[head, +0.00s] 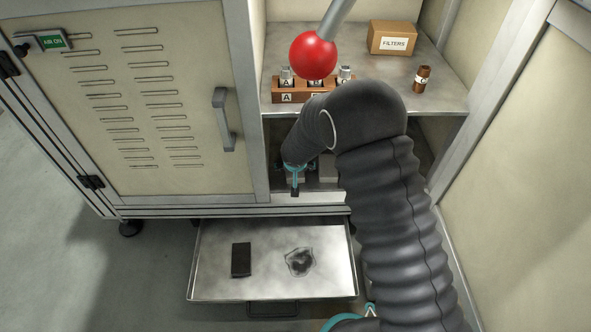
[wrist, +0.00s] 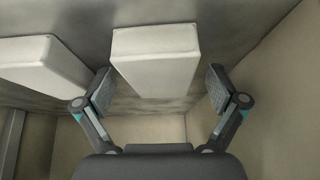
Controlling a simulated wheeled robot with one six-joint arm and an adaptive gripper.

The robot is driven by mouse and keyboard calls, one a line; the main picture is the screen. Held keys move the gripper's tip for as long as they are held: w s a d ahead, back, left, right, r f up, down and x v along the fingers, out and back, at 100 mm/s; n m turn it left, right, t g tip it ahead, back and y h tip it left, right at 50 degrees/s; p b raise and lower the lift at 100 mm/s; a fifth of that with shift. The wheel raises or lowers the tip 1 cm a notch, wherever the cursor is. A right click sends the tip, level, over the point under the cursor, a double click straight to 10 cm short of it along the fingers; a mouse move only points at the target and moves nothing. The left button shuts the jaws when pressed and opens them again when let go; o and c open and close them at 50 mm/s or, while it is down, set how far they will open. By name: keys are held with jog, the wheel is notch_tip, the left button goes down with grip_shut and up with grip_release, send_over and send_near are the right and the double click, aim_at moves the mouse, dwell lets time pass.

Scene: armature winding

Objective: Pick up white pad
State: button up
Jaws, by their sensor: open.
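A white, block-shaped pad (wrist: 155,68) lies in the middle of the wrist view, on a grey surface inside the cabinet's lower compartment. A second, similar white pad (wrist: 42,68) lies to its left, partly behind my left finger. My gripper (wrist: 160,88) is open, with one finger on each side of the middle pad. The left finger is close to that pad's edge, and a wider gap shows on the right. In the head view my gripper (head: 295,178) reaches into the lower compartment; a pale block (head: 328,169) shows beside it, and my arm hides much there.
The shelf (head: 440,90) above holds a labelled wooden rack (head: 288,97), a brown bottle (head: 422,79) and a FILTERS box (head: 393,38). A red ball knob (head: 313,55) hangs in front. An open metal drawer (head: 215,285) below holds a dark block (head: 241,259). The vented door (head: 150,180) stands left.

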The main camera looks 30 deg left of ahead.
dwell(0.3)
jog(key=c, duration=1)
jog(key=shift+c, duration=0.2)
jog(key=shift+r+p, duration=0.1)
jog(key=shift+p, duration=0.2)
jog(key=shift+r, duration=0.2)
notch_tip(320, 180, up, 4)
jog(key=p, duration=0.2)
jog(key=shift+p, duration=0.35)
jog(key=s+d+r, duration=0.1)
jog(key=d+r, duration=0.1)
jog(key=d, duration=0.1)
jog(key=s+d+r+b, duration=0.1)
jog(key=d+r, duration=0.1)
jog(key=d, duration=0.2)
jog(key=s+d+r+b, duration=0.1)
jog(key=s+d+r, duration=0.1)
jog(key=d+r, duration=0.1)
jog(key=shift+d, duration=0.5)
